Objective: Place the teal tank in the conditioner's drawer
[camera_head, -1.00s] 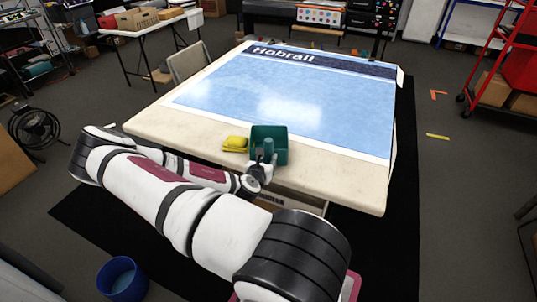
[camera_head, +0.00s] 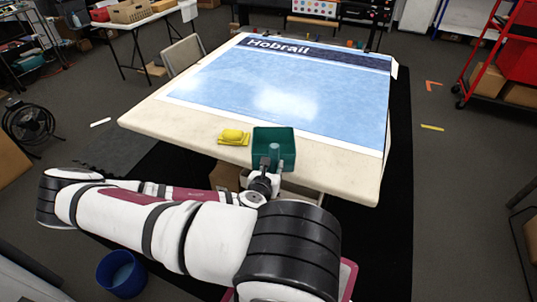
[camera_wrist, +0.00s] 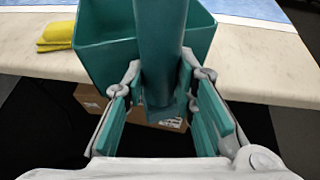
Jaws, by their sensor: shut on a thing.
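The teal tank (camera_head: 287,136) is an open-topped box with a round upright handle on its near side. In the wrist view the tank (camera_wrist: 103,55) fills the upper middle, and its handle stands between my fingers. My gripper (camera_wrist: 160,88) is shut on this handle. In the head view my gripper (camera_head: 269,172) holds the tank at the table's near edge; whether it touches the table is unclear. A pale drawer-like part (camera_head: 303,191) shows under the table edge, mostly hidden by my arm. I cannot tell whether it is the conditioner's drawer.
A yellow folded cloth or sponge (camera_head: 233,138) lies left of the tank on the table (camera_head: 340,172). A large blue printed sheet (camera_head: 290,85) covers most of the tabletop. A cardboard box (camera_head: 224,176) is below the edge. A blue bin (camera_head: 121,273) stands at lower left.

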